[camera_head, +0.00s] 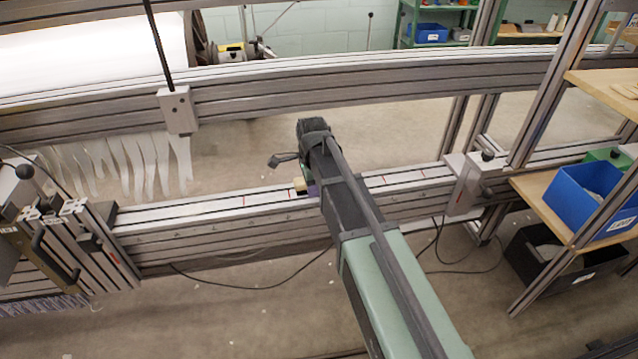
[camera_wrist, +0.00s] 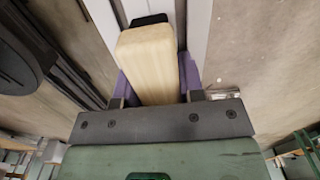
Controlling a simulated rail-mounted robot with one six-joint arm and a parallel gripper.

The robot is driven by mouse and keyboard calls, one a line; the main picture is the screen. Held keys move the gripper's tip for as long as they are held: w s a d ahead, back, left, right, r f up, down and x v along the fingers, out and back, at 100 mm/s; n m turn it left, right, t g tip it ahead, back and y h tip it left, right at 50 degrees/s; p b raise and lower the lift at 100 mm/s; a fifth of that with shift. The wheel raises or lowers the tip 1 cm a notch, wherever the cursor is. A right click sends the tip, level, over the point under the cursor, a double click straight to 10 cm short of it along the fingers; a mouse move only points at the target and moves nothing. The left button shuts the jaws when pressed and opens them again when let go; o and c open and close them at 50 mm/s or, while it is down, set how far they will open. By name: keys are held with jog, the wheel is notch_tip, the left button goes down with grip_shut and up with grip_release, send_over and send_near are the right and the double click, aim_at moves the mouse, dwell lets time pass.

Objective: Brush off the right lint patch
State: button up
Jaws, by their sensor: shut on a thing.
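My gripper (camera_wrist: 157,82) has purple pads closed on both sides of a pale wooden brush block (camera_wrist: 148,58) in the wrist view. A black part, possibly bristles, shows at the block's far end. In the head view, my gripper (camera_head: 311,188) is mostly hidden behind my arm, with the wooden brush end (camera_head: 299,184) showing at its left. The brush is over or on the white top of the front rail (camera_head: 215,208); I cannot tell whether it touches. No lint patch can be made out; my arm hides part of the rail.
Red marks line the rail top. A clamp block (camera_head: 466,180) stands at the rail's right end and a lever fixture (camera_head: 60,225) at its left. White fringe (camera_head: 120,165) hangs behind. A blue bin (camera_head: 583,195) sits on the right shelf.

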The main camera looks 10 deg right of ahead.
notch_tip(320, 180, up, 6)
jog(key=p, duration=0.6)
jog(key=shift+r, duration=0.1)
notch_tip(320, 180, up, 3)
jog(key=p, duration=0.3)
